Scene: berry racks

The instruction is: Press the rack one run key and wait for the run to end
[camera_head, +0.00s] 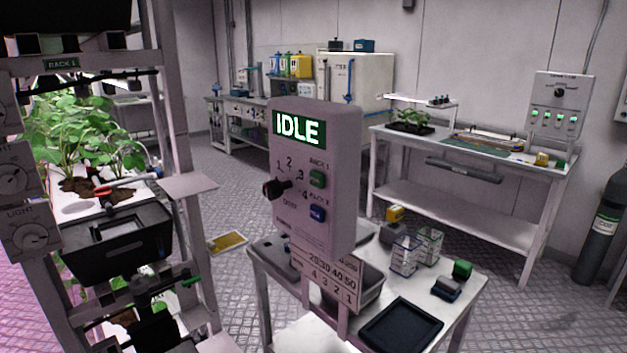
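A grey control box (318,240) stands upright on a post in the middle of the view. Its screen (299,129) reads IDLE in white on green. The green key (317,179) sits on the box's right side under a small label that seems to read RACK 1. A blue key (317,214) sits below it under a second rack label. A black dial (276,188) with numbers around it is on the left of the box. I see neither of my grippers clearly in this view, and nothing is touching the keys.
A plant rack (62,64) marked RACK 1 stands close at left, with a black bin (118,262) on its front. A small table (452,318) behind the box holds a dark tray (401,326) and small containers.

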